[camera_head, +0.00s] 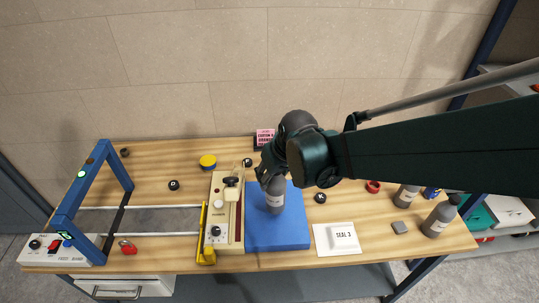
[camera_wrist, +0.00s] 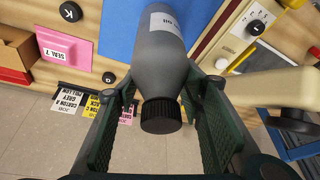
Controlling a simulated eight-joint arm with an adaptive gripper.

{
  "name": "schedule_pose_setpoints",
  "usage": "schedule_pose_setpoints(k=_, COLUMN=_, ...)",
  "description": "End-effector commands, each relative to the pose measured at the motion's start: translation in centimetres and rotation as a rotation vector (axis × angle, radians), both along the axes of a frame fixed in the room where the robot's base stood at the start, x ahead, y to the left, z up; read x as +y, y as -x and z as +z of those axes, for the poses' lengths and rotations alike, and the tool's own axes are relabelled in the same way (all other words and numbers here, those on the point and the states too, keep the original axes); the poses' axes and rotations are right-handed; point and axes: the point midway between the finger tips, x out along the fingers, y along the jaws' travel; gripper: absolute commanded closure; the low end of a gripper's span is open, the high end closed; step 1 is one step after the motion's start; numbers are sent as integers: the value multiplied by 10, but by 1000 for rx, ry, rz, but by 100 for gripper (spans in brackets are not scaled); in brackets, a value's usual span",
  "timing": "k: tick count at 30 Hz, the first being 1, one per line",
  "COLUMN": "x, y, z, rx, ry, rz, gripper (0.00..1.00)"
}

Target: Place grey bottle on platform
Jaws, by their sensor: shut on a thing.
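In the head view my gripper (camera_head: 268,173) is over the back part of the blue platform (camera_head: 290,232). It is shut on a grey bottle (camera_head: 275,196) with a white label, which looks upright in front of the blue surface. I cannot tell whether its base touches the platform. In the wrist view the green fingers of my gripper (camera_wrist: 165,92) flank the grey bottle (camera_wrist: 164,58) near its shoulder and black cap (camera_wrist: 161,115). Part of the blue platform (camera_wrist: 118,30) shows behind the bottle, whose base is out of frame.
A cream control unit (camera_head: 222,232) with a lever and knobs stands directly left of the platform. A white SEAL 3 card (camera_head: 337,244) lies to its right. Two more grey bottles, one nearer (camera_head: 438,222) and one farther (camera_head: 407,196), stand at the right. A blue frame (camera_head: 70,207) stands left.

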Motion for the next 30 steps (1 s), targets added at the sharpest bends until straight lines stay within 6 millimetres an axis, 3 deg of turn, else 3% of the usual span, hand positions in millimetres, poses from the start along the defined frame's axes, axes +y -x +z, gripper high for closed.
schedule_pose_setpoints(k=10, x=0, y=0, z=-4, rx=0, ry=0, rz=0, gripper=96)
schedule_pose_setpoints(k=21, x=0, y=-1, z=-33, rx=0, ry=0, rz=0, gripper=96)
schedule_pose_setpoints(k=30, x=0, y=0, z=-41, rx=0, ry=0, rz=0, gripper=96)
